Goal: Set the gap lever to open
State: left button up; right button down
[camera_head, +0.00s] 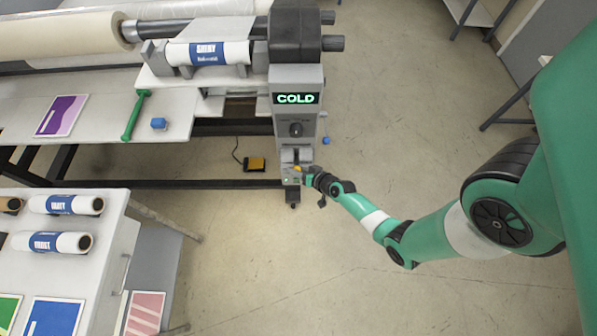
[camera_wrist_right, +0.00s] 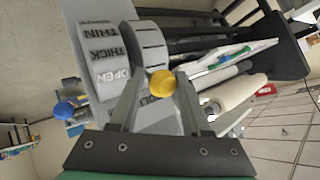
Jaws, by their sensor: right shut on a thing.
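The gap lever's yellow knob (camera_wrist_right: 162,83) sits between the two fingers of my right gripper (camera_wrist_right: 161,90), which is shut on it. The head view shows this right gripper (camera_head: 307,173) at the lower front of the laminator's control column (camera_head: 297,125). A curved grey scale (camera_wrist_right: 110,60) beside the knob reads THIN, THICK and OPEN, with OPEN nearest the knob. Another label below the knob is partly hidden by the fingers. The lever's shaft is mostly hidden behind the knob. My left gripper is not in view.
A yellow foot pedal (camera_head: 254,164) lies on the floor left of the column. A side table (camera_head: 60,206) with rolls stands at lower left. The floor right of the column is clear.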

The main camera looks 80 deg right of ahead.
jog(key=shift+w+d+r, duration=0.2)
jog(key=shift+w+r, duration=0.05)
jog(key=shift+r, duration=0.1)
jog(key=c, duration=0.6)
grip_release()
jog(key=shift+c, duration=0.2)
jog(key=shift+o, duration=0.9)
jog(key=shift+w, duration=0.15)
jog(key=shift+f, duration=0.1)
jog(key=p+v, duration=0.1)
jog(key=v, duration=1)
jog(key=shift+s+a, duration=0.2)
jog(key=shift+s, duration=0.1)
